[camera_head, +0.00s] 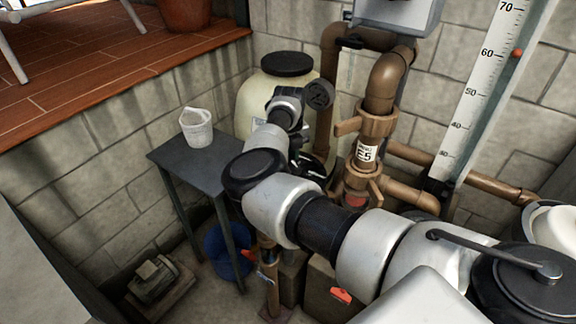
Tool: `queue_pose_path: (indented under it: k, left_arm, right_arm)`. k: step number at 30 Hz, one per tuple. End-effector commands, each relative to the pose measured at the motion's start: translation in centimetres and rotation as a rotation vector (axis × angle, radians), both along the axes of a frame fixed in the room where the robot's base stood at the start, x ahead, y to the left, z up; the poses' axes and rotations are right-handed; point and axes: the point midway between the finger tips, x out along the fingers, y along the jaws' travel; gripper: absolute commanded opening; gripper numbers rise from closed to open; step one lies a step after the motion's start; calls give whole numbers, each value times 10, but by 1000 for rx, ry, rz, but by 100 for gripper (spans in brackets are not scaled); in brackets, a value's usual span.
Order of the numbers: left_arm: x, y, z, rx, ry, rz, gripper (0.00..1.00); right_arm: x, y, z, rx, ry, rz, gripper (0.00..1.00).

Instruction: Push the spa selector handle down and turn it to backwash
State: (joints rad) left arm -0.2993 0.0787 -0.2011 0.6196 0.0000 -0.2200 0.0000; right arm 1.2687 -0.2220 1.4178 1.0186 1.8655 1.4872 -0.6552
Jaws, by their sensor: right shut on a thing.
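My right arm reaches in from the lower right and bends up in front of the filter. My right gripper (308,166) is small and partly hidden behind my arm, beside the brown pipework. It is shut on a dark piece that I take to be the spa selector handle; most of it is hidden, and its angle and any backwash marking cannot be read. A cream filter tank (252,98) with a black lid stands behind. A brown valve (366,152) with an E5 tag is to the right of the gripper. My left gripper is not in view.
A grey side table (172,156) holds a white cup (196,126). A blue bucket (226,250) stands beneath my arm's left side. A measuring board (490,75) leans at the right wall. A small pump-like box (153,279) lies on the floor at lower left.

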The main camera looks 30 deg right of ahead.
Motion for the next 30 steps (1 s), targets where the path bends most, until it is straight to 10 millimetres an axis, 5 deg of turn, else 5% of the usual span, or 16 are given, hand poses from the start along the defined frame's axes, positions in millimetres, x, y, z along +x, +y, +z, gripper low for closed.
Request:
queue_pose_path:
  k: [30]
  left_arm:
    - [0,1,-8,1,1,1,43]
  right_arm:
    - [0,0,-12,1,2,0,0]
